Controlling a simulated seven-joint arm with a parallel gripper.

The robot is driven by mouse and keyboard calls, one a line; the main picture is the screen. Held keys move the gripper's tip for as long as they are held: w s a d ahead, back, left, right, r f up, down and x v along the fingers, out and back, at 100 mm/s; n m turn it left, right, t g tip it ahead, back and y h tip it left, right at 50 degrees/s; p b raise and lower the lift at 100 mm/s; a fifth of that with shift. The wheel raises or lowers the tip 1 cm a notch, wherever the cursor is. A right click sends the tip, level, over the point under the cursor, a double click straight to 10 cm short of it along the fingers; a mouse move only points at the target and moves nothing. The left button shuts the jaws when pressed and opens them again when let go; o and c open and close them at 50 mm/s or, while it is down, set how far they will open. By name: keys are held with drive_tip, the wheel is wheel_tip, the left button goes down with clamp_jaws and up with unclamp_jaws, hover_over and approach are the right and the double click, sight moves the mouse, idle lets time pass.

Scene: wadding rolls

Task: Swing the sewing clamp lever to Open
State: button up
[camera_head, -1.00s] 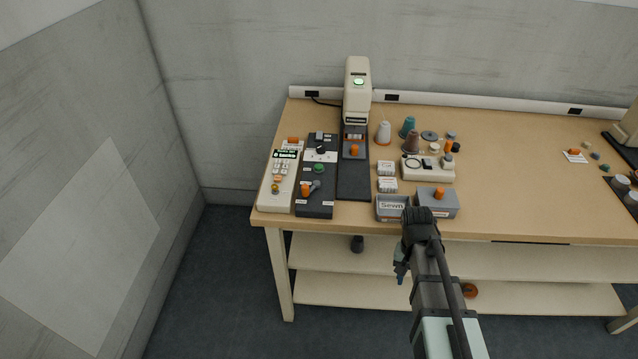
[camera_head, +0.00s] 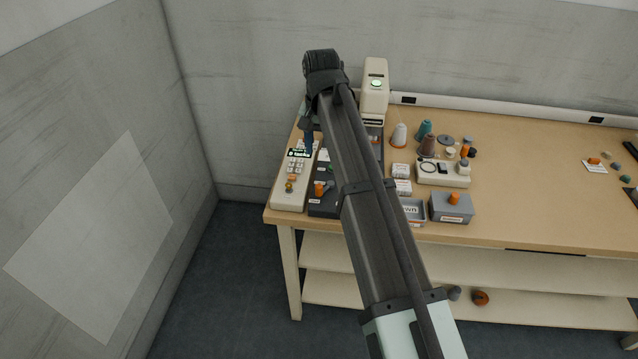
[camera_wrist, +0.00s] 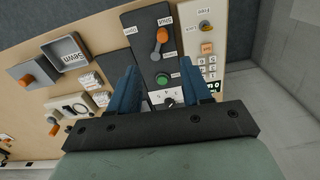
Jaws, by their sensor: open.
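The sewing clamp lever (camera_wrist: 161,38) has an orange knob and a grey arm on a dark panel (camera_wrist: 140,20). In the wrist view its knob points at the Shut label (camera_wrist: 165,22), with the Open label (camera_wrist: 130,30) to the left. The orange knob also shows in the head view (camera_head: 319,189), at the panel's near end. My gripper (camera_wrist: 158,68) is open and empty. Its two blue fingers are spread above the panel, with a green button (camera_wrist: 163,79) showing between them. They look apart from the lever. In the head view my arm hides most of the panel and one finger.
A pale keypad unit (camera_head: 291,183) stands left of the panel. The sewing machine (camera_head: 375,88) stands behind my arm. Grey bins (camera_head: 451,209), small labelled boxes (camera_head: 401,170) and thread cones (camera_head: 427,146) are to the right. The table's front edge is near the lever.

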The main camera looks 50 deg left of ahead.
sight(319, 186)
drive_tip(key=f, duration=1.3)
drive_tip(key=shift+s+a+f, duration=0.15)
drive_tip(key=shift+a, duration=0.05)
drive_tip(key=shift+c, duration=0.4)
clamp_jaws()
